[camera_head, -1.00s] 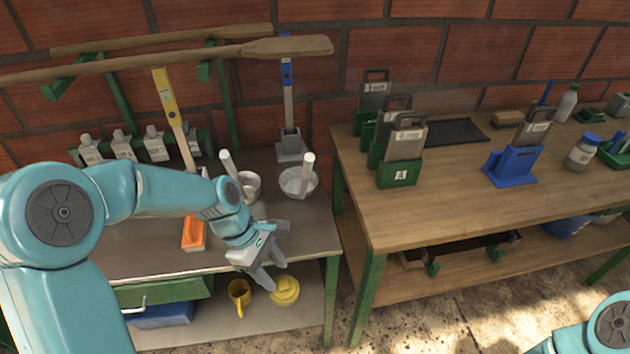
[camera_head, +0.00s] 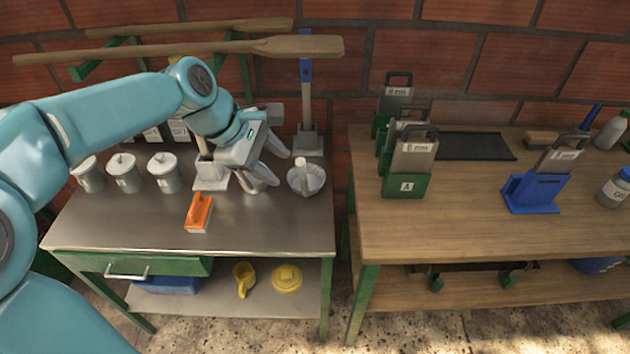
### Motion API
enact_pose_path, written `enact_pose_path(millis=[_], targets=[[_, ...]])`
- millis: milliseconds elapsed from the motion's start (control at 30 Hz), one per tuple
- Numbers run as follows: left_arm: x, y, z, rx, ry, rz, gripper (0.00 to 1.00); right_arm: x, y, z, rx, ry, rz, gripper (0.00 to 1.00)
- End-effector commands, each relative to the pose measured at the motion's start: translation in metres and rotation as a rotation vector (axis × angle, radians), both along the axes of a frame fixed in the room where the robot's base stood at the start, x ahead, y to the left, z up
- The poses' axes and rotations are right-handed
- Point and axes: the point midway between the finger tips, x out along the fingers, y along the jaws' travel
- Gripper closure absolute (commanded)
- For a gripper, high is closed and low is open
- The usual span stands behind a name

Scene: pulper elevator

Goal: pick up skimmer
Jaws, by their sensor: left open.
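I cannot tell for certain which thing is the skimmer. My left gripper (camera_head: 274,168) is open above the back of the steel-topped bench (camera_head: 130,222). Its fingers point right and down, in front of a pale bowl that they mostly hide. A second white bowl (camera_head: 316,182) with an upright pale stick stands just right of the fingers. A blue-handled upright tool (camera_head: 306,82) stands in a grey base (camera_head: 307,141) behind. My left forearm hides part of the bench's back. My right gripper is not in view.
Several lidded pots (camera_head: 124,175) stand at the bench's left. Long wooden paddles (camera_head: 295,46) hang on the wall. A wooden table (camera_head: 450,220) stands right, with a green block (camera_head: 405,187) and a blue holder (camera_head: 536,190).

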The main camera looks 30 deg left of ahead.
Motion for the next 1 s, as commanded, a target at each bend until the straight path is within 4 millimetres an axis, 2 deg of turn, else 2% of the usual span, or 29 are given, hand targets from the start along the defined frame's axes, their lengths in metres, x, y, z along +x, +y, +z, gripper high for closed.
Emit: enact_pose_path(millis=[33,200,400,467,567,800,1000], targets=[[-0.002,0.005,0.012,0.007,-0.022,0.012,0.52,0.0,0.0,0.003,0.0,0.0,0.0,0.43],[-0.011,0.016,0.04,0.027,-0.076,0.043,0.52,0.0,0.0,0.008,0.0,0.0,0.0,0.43],[-0.02,0.025,0.06,0.042,-0.113,0.068,0.52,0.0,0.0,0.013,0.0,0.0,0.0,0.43],[-0.019,0.026,0.06,0.044,-0.117,0.071,0.52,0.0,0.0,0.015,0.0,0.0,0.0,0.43],[-0.011,0.023,0.047,0.043,-0.111,0.071,0.52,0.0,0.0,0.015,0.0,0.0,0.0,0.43],[0.021,0.009,0.0,0.042,-0.109,0.069,0.52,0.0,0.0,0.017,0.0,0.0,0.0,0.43],[0.04,0.001,-0.024,0.044,-0.113,0.07,0.52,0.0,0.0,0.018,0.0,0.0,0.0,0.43]])
